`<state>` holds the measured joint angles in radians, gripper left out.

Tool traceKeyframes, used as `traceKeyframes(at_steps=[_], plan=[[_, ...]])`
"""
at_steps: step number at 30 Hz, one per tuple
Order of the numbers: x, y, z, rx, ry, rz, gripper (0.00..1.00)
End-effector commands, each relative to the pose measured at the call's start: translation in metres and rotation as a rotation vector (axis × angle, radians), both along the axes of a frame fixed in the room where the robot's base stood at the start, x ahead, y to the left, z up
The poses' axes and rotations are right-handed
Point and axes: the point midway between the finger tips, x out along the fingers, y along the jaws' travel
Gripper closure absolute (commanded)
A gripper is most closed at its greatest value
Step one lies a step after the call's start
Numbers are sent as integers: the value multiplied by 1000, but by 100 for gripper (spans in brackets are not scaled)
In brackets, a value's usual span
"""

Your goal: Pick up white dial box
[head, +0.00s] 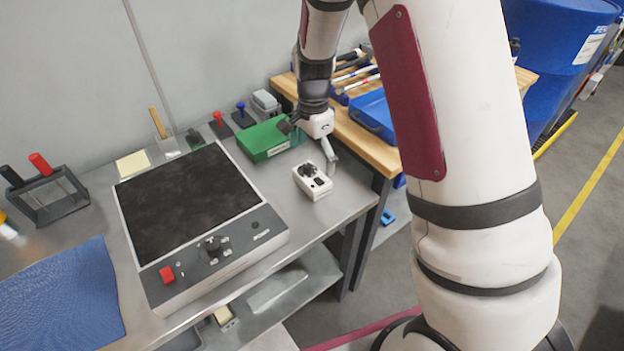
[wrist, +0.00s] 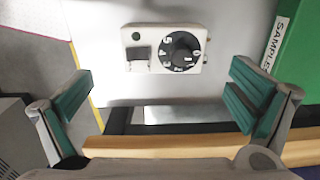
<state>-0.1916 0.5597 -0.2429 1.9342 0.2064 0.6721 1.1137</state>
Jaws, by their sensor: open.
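The white dial box (head: 313,181) sits on the steel bench near its right edge, right of the large black-topped device. In the wrist view, the white dial box (wrist: 165,48) shows its black numbered dial and a small dark switch. My gripper (head: 312,150) is just behind the box in the head view. In the wrist view, my gripper (wrist: 160,100) has its two green-padded fingers spread wide, with the box beyond and between them. Nothing is held, and the fingers appear apart from the box.
A green bin (head: 265,140) labelled SAMPLES stands close beside my gripper; it also shows in the wrist view (wrist: 300,50). The black-topped device (head: 190,200) lies left of the box. A wooden table (head: 375,150) with a blue tray (head: 374,112) adjoins the bench at the back right.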

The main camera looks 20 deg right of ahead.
Motion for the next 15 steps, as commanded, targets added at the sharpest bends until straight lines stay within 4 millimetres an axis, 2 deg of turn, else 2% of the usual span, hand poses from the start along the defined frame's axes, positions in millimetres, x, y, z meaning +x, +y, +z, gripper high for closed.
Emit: traceKeyframes(at_steps=[3, 11, 15], plan=[[0, 0, -16, 0, 2, 0, 0], [1, 0, -34, -1, 2, 1, 0], [3, 1, -56, 0, 3, 1, 0]])
